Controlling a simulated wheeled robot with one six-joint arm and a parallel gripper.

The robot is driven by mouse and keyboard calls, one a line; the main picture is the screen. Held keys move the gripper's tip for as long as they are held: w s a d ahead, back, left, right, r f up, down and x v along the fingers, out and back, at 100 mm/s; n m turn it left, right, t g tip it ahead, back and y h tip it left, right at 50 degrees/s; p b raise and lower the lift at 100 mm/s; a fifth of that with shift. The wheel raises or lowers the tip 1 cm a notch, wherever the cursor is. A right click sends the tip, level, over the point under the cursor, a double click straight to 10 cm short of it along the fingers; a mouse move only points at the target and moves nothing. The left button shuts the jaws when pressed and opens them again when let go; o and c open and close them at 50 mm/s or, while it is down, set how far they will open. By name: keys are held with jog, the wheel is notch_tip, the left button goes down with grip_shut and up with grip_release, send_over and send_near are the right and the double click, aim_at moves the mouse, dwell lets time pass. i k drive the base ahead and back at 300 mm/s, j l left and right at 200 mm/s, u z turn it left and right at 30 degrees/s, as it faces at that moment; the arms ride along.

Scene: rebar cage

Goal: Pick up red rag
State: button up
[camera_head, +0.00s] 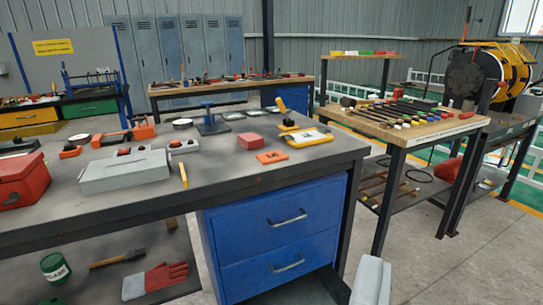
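A crumpled red thing (448,168), which looks like a rag, lies on the lower shelf of the right workbench. It is small in the picture, and the bench's leg and top are close around it. A red-and-grey glove (160,279) lies on the left bench's lower shelf. A flat orange-red piece (272,157) lies on the left benchtop; I cannot tell if it is cloth. A pale grey part (371,281) at the bottom edge seems to be my gripper, well short of the right bench. Its fingers cannot be made out, and nothing held is visible.
The left workbench (230,174) carries a red toolbox (22,182), a grey case (124,171) and a red box (250,141). Its blue drawers (285,232) face me. The right workbench (392,134) holds several tools. Clear concrete floor (480,255) lies at the lower right.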

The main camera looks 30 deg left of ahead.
aim_at(249, 141)
jog(key=i+j, duration=0.15)
jog(key=j, duration=0.25)
jog(key=i+j, duration=0.2)
jog(key=j, duration=0.15)
jog(key=i+j+z, duration=0.1)
jog(key=j, duration=0.3)
jog(key=i+j, duration=0.2)
jog(key=j, duration=0.2)
jog(key=i+j, duration=0.15)
jog(key=j, duration=0.25)
